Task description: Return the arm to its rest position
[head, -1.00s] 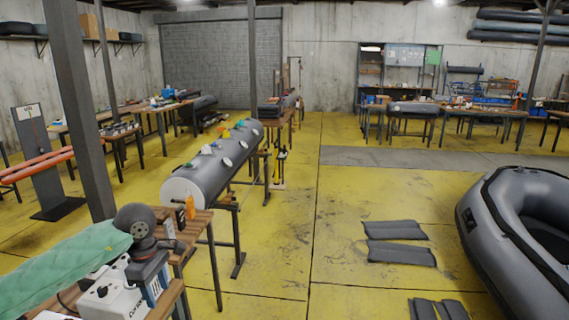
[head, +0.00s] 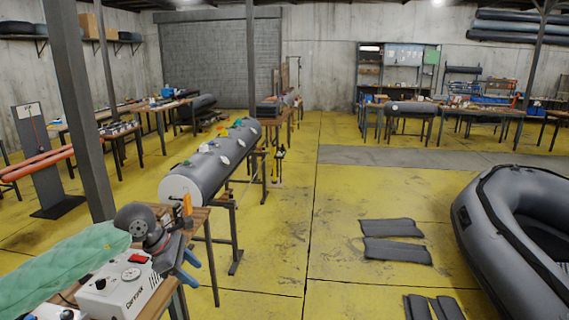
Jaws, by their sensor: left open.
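My left arm, in a green padded sleeve (head: 65,270), comes in from the lower left in the head view. Its dark round wrist (head: 135,220) is above the near workbench. My left gripper (head: 193,270) has blue fingers, points down to the right and is open. I see nothing between the fingers. It is beside the right edge of the workbench. My right arm and gripper are not in view.
A white control box (head: 120,288) with a red switch stands on the near workbench (head: 196,218), close to my arm. An orange item (head: 187,205) is at the bench's far end. A grey tube (head: 212,162) lies beyond. The yellow floor (head: 270,240) is clear in the middle.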

